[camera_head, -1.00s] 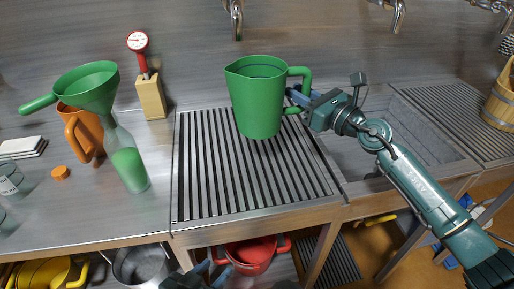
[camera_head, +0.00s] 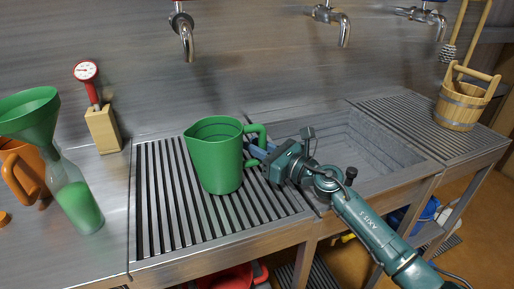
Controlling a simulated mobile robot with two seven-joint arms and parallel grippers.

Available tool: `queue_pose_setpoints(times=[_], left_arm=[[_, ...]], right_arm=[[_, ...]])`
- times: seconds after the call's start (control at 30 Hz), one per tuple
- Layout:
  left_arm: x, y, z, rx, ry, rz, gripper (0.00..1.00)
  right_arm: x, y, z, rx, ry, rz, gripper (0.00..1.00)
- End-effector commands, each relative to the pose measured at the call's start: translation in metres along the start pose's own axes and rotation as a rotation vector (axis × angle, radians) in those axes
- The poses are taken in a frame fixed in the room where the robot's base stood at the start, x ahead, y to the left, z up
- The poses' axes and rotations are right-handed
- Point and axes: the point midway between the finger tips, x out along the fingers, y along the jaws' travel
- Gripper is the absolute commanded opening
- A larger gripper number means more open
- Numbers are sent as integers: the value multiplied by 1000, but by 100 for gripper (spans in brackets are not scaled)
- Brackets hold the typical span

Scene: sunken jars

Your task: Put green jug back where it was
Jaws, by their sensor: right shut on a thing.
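The green jug (camera_head: 215,160) is upright over the slatted drainer (camera_head: 165,215), left of the sink. Its base appears at or just above the slats; I cannot tell whether it touches them. My right gripper (camera_head: 258,153) comes from the right and is shut on the jug's handle (camera_head: 259,131). The handle hides part of the fingers. My left gripper is not in view.
A green funnel (camera_head: 32,110) sits on a bottle (camera_head: 75,200) at the left, beside an orange jug (camera_head: 22,168). A gauge on a wooden block (camera_head: 103,130) stands behind. Taps (camera_head: 184,38) hang above. A stone sink (camera_head: 350,150) and wooden bucket (camera_head: 461,105) are right.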

Motion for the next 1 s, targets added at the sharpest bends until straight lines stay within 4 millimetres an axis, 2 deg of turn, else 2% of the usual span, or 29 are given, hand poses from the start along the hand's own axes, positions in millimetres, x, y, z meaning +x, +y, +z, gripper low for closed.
queue_pose_setpoints(times=[0.17, 0.2, 0.43, 0.77, 0.87, 1.0], left_arm=[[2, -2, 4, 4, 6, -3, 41], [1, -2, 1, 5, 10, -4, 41], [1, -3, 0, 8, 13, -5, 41], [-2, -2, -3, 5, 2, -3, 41], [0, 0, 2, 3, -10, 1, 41], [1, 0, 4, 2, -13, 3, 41]], right_arm=[[0, 0, -5, 0, -1, 0, 0], [0, 0, -4, -1, 0, 0, 20], [0, 0, -4, -1, 0, 0, 38], [0, 0, 2, -1, 0, 0, 39], [-13, -1, -1, -1, 3, -3, 39], [-42, -1, -2, -3, 4, -2, 39]])
